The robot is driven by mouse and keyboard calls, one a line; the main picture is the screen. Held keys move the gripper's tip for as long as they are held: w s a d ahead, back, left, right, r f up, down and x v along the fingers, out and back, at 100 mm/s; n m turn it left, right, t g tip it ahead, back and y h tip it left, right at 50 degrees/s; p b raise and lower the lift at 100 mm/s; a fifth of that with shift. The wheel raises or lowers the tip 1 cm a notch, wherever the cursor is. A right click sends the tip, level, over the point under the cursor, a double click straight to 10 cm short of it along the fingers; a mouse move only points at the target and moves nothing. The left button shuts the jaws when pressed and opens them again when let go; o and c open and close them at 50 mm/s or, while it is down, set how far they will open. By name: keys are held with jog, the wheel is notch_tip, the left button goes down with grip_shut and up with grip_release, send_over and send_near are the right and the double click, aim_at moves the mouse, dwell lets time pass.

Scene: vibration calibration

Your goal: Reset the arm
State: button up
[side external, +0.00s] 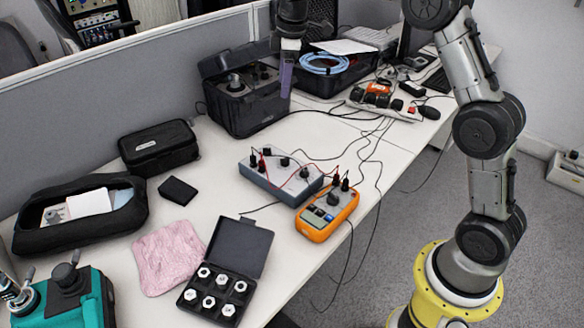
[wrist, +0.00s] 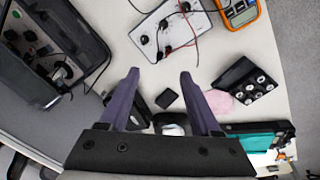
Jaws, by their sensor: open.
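My gripper (wrist: 160,76) is open and empty in the wrist view, its two purple fingers apart and pointing over the desk. In the side external view my gripper (side external: 286,80) hangs at the top middle, in front of the black instrument case (side external: 235,105) as seen from there. The fingers touch nothing that I can make out. My arm rises from its yellow base at the right, and part of it runs out of the top of the picture.
On the desk (side external: 225,185) are a grey control box (side external: 270,182), an orange multimeter (side external: 325,215), an open black case of sensors (side external: 215,300), a pink cloth (side external: 168,258), black pouches and a teal case (side external: 85,300). Black cables (side external: 375,150) trail over the desk edge. A grey partition stands behind.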

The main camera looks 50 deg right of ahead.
jog(key=s+a+r+m+t, duration=0.1)
jog(key=s+a+r, duration=0.2)
jog(key=s+r, duration=0.5)
jog(key=s+a+r+m+t, duration=0.1)
jog(key=s+a+r+t, duration=0.2)
jog(key=s, duration=0.9)
jog(key=s+a+f+m, duration=0.1)
jog(key=s+f+m, duration=0.2)
jog(key=s+f, duration=0.2)
jog(key=s+f+m, duration=0.4)
jog(key=s+f, duration=0.1)
jog(key=s, duration=0.6)
jog(key=shift+a+f+m+g, duration=0.3)
jog(key=shift+a+f, duration=0.05)
jog(key=shift+o, duration=0.3)
jog(key=shift+s, duration=0.1)
